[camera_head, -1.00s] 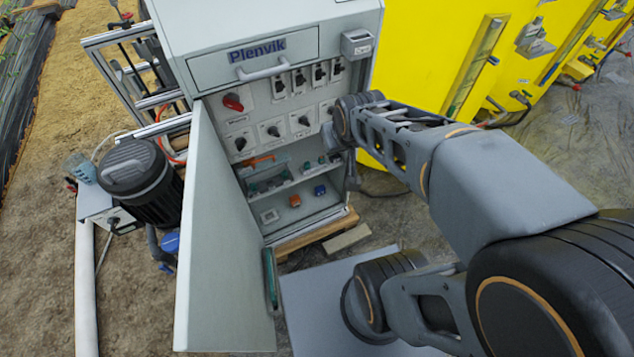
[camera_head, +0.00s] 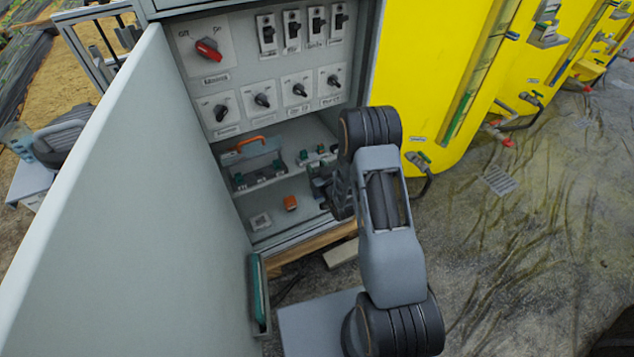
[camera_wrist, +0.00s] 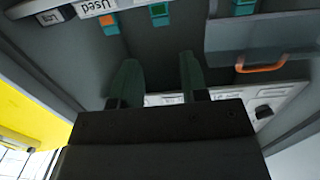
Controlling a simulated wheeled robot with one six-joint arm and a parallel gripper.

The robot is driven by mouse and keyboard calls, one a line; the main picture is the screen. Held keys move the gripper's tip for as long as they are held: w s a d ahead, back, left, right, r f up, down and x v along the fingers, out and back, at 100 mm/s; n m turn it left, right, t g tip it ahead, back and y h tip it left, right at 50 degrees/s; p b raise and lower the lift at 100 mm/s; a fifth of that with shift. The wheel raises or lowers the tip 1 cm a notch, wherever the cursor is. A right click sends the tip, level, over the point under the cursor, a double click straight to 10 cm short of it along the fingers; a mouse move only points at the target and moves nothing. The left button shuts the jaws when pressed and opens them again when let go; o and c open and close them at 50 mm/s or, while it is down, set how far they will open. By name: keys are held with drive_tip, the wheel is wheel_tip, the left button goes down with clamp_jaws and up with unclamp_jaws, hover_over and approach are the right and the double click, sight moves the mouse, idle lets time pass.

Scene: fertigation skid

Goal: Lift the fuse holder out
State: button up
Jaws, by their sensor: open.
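In the wrist view, several small teal blocks sit along the inside of the cabinet. One has an orange face (camera_wrist: 108,21), and another teal block (camera_wrist: 160,14) is beside it. I cannot tell for certain which one is the fuse holder. In the head view, teal blocks (camera_head: 316,155) also show on the cabinet's ledge. My gripper (camera_wrist: 158,60) is open, with its two dark green fingers apart and nothing between them. It is inside the cabinet's lower right part, apart from the blocks. In the head view, my arm partly hides it.
The open cabinet door (camera_head: 130,200) stands to the left. A clear cover with an orange handle (camera_head: 250,141) is over the left blocks. An orange block (camera_head: 290,202) lies on the cabinet floor. Above are switches and a red knob (camera_head: 208,49). A yellow tank (camera_head: 430,70) stands right.

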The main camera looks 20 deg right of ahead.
sight(304, 154)
drive_tip(key=shift+t, duration=0.3)
drive_tip(key=w, duration=0.2)
drive_tip(key=w+a+f+b, duration=0.1)
drive_tip(key=w, duration=0.1)
drive_tip(key=w+f+b, duration=0.1)
drive_tip(key=w, duration=0.1)
drive_tip(key=shift+w+a, duration=0.3)
drive_tip(key=shift+w, duration=0.1)
drive_tip(key=shift+w+b, duration=0.45)
drive_tip(key=shift+b, duration=0.05)
drive_tip(key=shift+w+r, duration=0.2)
drive_tip(key=shift+a+r, duration=0.1)
clamp_jaws()
